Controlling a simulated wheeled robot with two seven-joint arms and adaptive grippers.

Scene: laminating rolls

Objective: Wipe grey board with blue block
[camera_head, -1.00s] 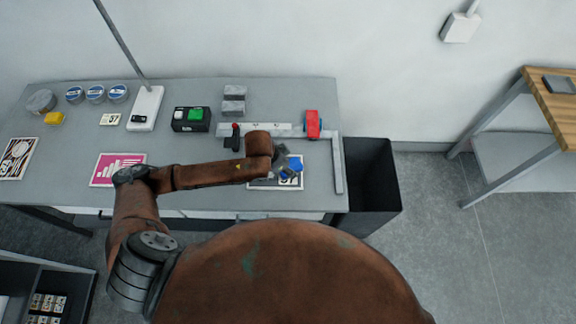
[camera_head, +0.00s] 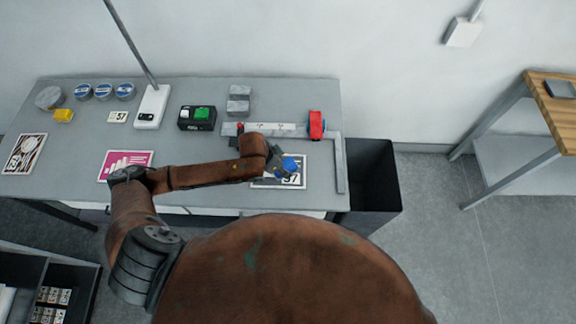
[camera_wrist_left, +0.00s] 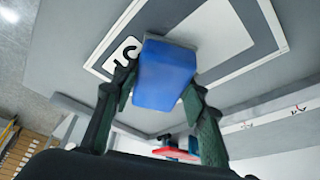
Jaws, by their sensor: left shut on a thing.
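The blue block (camera_head: 289,165) is held over the white-edged grey board (camera_head: 299,183), which lies on the table near its front right. My left gripper (camera_head: 279,166) is shut on the block. In the left wrist view the block (camera_wrist_left: 164,76) sits between the two dark fingers, and the board (camera_wrist_left: 228,28) lies behind it with a black-and-white number label partly covered. I cannot tell whether the block touches the board. The arm and gripper hide part of the board in the head view. My right gripper is not in view.
A metal straightedge frame (camera_head: 340,168) with a red slider (camera_head: 316,125) lies behind and right of the board. A black box with a green button (camera_head: 197,117), grey blocks (camera_head: 239,99) and a pink card (camera_head: 124,164) are on the table (camera_head: 70,150). A dark bin (camera_head: 372,180) stands right.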

